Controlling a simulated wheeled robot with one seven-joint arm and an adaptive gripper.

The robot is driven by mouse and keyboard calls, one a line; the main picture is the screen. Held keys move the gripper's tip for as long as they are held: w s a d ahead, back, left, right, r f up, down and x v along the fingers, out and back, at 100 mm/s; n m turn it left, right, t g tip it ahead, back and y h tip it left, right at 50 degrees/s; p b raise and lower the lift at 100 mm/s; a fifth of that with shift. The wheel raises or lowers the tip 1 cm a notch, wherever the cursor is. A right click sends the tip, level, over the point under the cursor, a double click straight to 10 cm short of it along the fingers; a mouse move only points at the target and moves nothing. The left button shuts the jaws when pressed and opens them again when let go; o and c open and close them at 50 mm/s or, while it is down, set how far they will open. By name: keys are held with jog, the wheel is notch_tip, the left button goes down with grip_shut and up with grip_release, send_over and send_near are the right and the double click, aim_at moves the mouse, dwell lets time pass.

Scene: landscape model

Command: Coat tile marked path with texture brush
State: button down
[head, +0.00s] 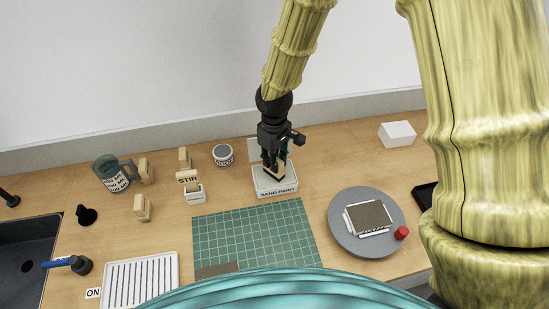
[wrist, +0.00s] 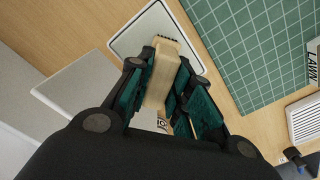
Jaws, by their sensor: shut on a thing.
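My gripper (head: 273,160) is shut on a pale wooden brush, whose handle (wrist: 163,75) sits between the teal finger pads in the wrist view. Its dark bristles (wrist: 165,39) point down over the white tray (head: 276,188) labelled "SAND PAINT". The tray also shows in the wrist view (wrist: 119,47). I cannot tell whether the bristles touch it. A square tile (head: 370,216) with a grey-brown face and white edges lies on the round grey turntable (head: 343,235), right of the tray. Its marking is not legible.
A green cutting mat (head: 255,235) lies in front of the tray. A round jar (head: 223,155), a "STIR" block (head: 187,177), a mug (head: 111,173) and several wooden pieces stand to the left. A ribbed white tray (head: 142,281) and sink (head: 25,262) are at front left. A white box (head: 397,134) is at back right.

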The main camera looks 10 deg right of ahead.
jog(key=shift+r+p, duration=2.5)
jog(key=shift+r, duration=0.95)
jog(key=shift+f, duration=0.1)
